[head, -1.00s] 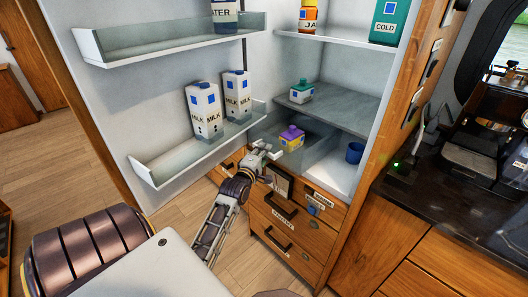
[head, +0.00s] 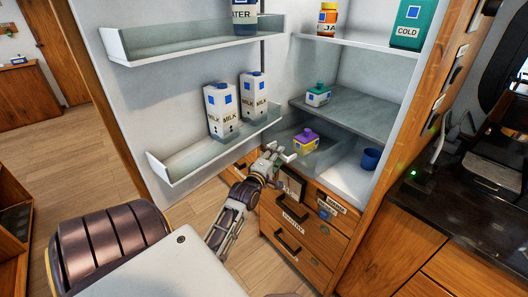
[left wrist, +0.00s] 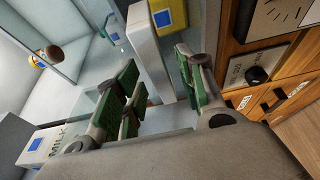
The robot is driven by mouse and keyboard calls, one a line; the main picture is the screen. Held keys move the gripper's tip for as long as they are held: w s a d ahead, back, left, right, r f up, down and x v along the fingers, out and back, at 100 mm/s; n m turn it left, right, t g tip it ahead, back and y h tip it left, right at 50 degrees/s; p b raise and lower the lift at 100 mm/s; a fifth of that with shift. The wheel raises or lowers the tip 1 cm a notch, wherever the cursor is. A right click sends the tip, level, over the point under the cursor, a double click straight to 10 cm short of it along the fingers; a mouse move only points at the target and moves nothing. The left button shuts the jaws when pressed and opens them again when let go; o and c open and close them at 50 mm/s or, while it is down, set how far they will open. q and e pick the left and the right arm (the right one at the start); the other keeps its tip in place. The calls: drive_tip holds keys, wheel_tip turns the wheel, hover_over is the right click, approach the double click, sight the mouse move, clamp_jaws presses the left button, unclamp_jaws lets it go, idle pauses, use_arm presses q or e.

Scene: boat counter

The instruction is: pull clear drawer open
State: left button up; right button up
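The clear drawer (head: 328,152) is under the grey shelf inside the fridge. A yellow box with a purple lid (head: 306,138) sits in it and also shows in the left wrist view (left wrist: 172,14). My left gripper (head: 281,155) is at the drawer's front, just left of the yellow box. In the left wrist view its green-padded fingers (left wrist: 160,72) are apart, with a pale bar of the drawer front (left wrist: 150,48) between them. I cannot tell whether the pads touch the bar. My right gripper is not in view.
A blue cup (head: 371,158) stands right of the drawer. Milk cartons (head: 221,110) stand on the open door's lower shelf (head: 190,160), close to my left arm. Wooden drawers (head: 300,235) are below. A teal-lidded container (head: 318,95) sits on the grey shelf (head: 350,112).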

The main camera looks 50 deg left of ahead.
use_arm(q)
drive_tip(key=v, duration=1)
idle(0.4)
drive_tip(key=shift+s, duration=0.1)
idle(0.6)
